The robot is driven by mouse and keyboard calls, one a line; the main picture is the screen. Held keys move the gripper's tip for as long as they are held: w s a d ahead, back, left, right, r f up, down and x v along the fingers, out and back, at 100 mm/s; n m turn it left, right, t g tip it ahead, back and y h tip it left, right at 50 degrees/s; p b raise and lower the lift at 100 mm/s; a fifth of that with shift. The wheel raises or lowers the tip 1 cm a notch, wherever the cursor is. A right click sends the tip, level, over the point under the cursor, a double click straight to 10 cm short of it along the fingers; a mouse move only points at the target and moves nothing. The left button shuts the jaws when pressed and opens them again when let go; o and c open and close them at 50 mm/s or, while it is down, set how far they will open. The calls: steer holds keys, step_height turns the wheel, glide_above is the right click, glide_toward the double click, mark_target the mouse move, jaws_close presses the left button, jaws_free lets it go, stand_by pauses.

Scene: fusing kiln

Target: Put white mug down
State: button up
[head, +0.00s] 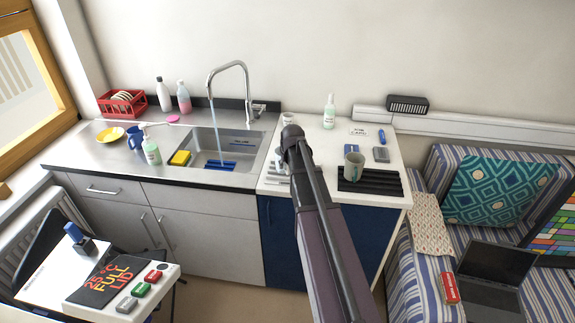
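My arm reaches up from the bottom of the head view over the white counter. My gripper (290,152) is at its far end, near the sink's right edge, mostly hidden by my own wrist. A pale mug-like shape (278,157) shows just left of it; I cannot tell whether the fingers hold it. A small white cup (288,118) shows behind my wrist, partly covered.
The steel sink (252,160) has a running tap (242,68). A soap bottle (329,112), a small card (358,132) and a grey block (381,154) stand or lie on the white counter.

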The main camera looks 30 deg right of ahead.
steer(key=shift+r, duration=0.1)
steer(key=p+v, duration=1.1)
steer(key=v, duration=0.1)
stand_by(0.7)
stand_by(0.7)
steer(key=s+a+f+n+g+y, duration=0.1)
steer(key=s+a+g, duration=0.3)
steer(key=s+a, duration=1.4)
steer(key=a+n, duration=0.1)
steer(key=a, duration=0.1)
steer(key=shift+a+f, duration=0.3)
steer(key=shift+a, duration=0.1)
